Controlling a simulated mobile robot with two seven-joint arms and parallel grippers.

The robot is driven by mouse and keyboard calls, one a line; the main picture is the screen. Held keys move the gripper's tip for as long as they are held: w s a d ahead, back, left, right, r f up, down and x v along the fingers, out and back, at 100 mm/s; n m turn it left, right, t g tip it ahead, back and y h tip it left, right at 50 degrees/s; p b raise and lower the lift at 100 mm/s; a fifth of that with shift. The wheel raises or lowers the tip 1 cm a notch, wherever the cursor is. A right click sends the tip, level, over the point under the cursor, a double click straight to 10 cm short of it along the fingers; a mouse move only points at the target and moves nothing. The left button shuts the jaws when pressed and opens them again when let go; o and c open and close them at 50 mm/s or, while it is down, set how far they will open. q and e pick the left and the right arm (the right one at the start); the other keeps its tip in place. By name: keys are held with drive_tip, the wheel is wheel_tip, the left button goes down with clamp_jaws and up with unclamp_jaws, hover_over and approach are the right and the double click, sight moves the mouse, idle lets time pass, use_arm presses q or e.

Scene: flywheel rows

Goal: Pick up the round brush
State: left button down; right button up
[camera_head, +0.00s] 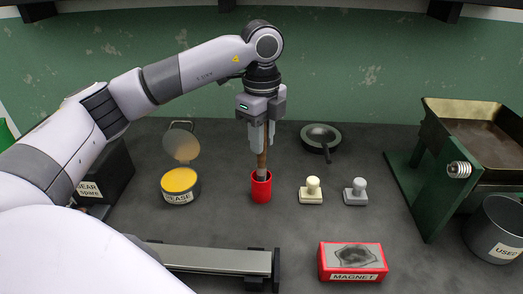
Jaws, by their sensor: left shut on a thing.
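The round brush (261,160) stands upright with its lower end inside a small red cup (261,190) in the middle of the dark table. Only part of its brown handle shows, and the cup hides its lower end. My left gripper (263,134) points straight down above the cup, shut on the upper part of the handle. My right gripper is not in view.
An open grease tin (180,181) is left of the cup. Two stamps (312,191) and a dark pan (321,137) are to the right. A red magnet box (352,262) lies in front. A green-framed tray (432,190) and a "USED" bin (497,230) stand far right.

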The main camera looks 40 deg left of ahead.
use_arm(q)
wheel_tip(320, 180, up, 7)
drive_tip(key=shift+r, duration=0.15)
wheel_tip(320, 180, up, 8)
drive_tip(key=p, duration=0.2)
drive_tip(key=shift+r, duration=0.25)
